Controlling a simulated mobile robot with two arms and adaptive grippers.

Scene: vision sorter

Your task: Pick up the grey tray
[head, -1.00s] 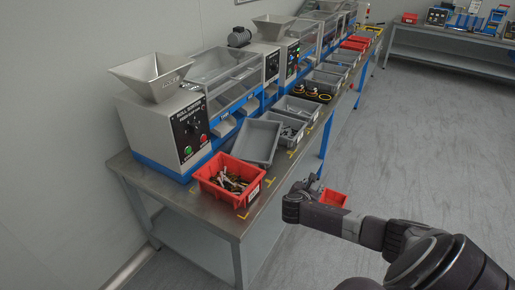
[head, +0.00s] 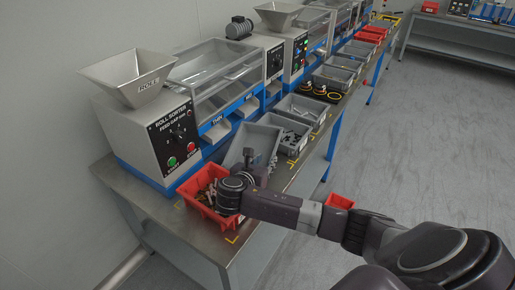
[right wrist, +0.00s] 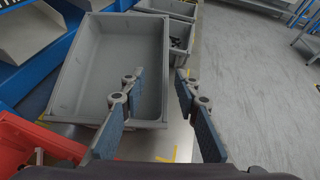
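The empty grey tray (head: 264,136) lies on the bench in front of the roll sorter, between the red bin and another grey bin. It looks tilted, and my right gripper hides part of it in the head view. In the right wrist view the tray (right wrist: 105,65) fills the left and middle. My right gripper (head: 260,161) is open and empty at the tray's near right side. In the right wrist view its fingers (right wrist: 158,74) appear on either side of the tray's right wall; contact cannot be told. My left gripper is not in view.
A red bin (head: 190,194) with small parts stands next to the tray, partly below my right wrist. A grey bin (head: 313,104) with parts stands on the other side. The roll sorter (head: 150,135) stands behind. Another red bin (head: 340,202) shows beyond the bench edge.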

